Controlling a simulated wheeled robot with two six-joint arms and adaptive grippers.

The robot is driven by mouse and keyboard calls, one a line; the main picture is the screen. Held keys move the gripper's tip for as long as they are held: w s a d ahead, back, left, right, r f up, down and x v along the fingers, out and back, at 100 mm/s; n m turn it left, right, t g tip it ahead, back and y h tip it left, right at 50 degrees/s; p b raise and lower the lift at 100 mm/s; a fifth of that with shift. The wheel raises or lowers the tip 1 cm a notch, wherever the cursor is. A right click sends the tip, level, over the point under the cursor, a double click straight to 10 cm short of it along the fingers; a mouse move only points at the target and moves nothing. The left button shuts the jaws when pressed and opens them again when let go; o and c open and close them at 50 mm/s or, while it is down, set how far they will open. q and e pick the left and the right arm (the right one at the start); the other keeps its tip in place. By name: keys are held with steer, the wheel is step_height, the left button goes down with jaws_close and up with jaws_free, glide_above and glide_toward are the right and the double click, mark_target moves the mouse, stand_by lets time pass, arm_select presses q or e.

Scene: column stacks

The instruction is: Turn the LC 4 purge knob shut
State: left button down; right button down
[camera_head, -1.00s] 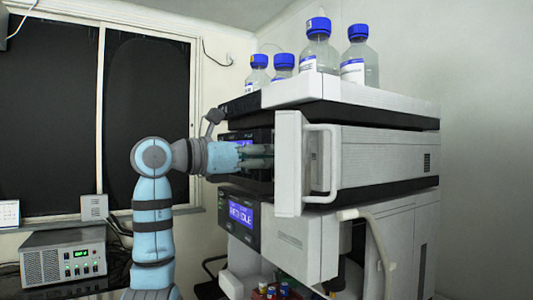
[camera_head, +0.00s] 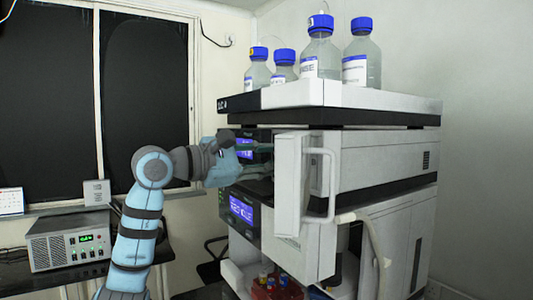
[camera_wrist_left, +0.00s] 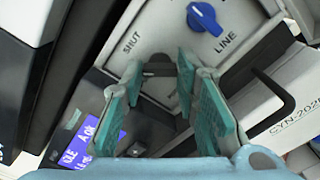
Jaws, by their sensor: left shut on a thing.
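My left gripper (camera_wrist_left: 160,72) has its teal fingers on either side of a dark knob (camera_wrist_left: 159,69) on the pale front panel and is shut on it. The word SHUT is printed beside this knob. In the head view my left gripper (camera_head: 266,160) reaches into the front of the stack, behind an open white door (camera_head: 291,185) that hides the knob. A blue knob (camera_wrist_left: 203,18) with the word LINE beside it sits apart from the fingers. The dark knob's exact angle is hard to read. My right gripper is not in view.
Several blue-capped bottles (camera_head: 320,48) stand on top of the stack (camera_head: 385,160). The open door, with its handle (camera_head: 332,185), is close to the gripper's right. A lit display (camera_head: 241,210) is below the hand. A grey power unit (camera_head: 68,241) stands at left.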

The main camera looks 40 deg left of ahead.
arm_select(q)
steer(key=m, duration=0.4)
steer(key=shift+r+m, duration=0.1)
steer(key=shift+m, duration=1.6)
steer(key=c, duration=1.6)
jaws_free()
steer(key=shift+o, duration=0.4)
steer(key=shift+w, duration=0.35)
steer(key=shift+s, duration=0.1)
